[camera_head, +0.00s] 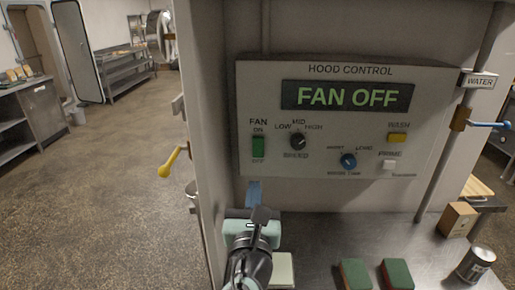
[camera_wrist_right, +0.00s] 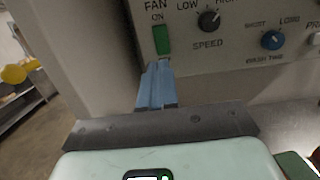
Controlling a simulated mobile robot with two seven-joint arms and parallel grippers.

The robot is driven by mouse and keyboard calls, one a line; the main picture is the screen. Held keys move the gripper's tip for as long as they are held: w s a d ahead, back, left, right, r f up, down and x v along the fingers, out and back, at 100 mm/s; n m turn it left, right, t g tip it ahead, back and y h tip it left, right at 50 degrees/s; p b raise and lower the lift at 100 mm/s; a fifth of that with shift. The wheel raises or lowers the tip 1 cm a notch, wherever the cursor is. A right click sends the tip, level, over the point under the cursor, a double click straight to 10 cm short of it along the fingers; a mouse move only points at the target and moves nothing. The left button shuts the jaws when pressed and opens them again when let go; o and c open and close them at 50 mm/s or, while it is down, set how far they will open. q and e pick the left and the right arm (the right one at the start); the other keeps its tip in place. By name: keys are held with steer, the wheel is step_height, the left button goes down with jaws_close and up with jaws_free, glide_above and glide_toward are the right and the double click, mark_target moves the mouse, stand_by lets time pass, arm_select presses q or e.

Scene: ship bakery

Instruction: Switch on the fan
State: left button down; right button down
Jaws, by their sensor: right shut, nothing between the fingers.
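The hood control panel (camera_head: 350,78) is on the wall, and its display (camera_head: 346,95) reads FAN OFF. The green fan switch (camera_head: 258,147) is at the panel's left, between the labels ON and OFF. It also shows in the right wrist view (camera_wrist_right: 161,40). My right gripper (camera_head: 254,186) is shut and empty, its blue fingers pointing up just below the switch. In the right wrist view the fingertips (camera_wrist_right: 160,64) are close under the switch's lower edge; I cannot tell whether they touch the panel. My left gripper is not in view.
A black speed knob (camera_head: 297,141), a blue wash-time knob (camera_head: 348,160), a yellow button (camera_head: 397,138) and a white button (camera_head: 388,165) share the panel. A yellow-handled lever (camera_head: 168,165) sticks out at left. A steel counter (camera_head: 320,235) below holds green blocks (camera_head: 356,274) and a can (camera_head: 476,263).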

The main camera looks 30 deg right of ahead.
mark_target(258, 143)
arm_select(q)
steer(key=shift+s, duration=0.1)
arm_select(e)
steer(key=shift+s+a, duration=0.1)
steer(key=shift+s, duration=0.1)
steer(key=shift+w, duration=0.1)
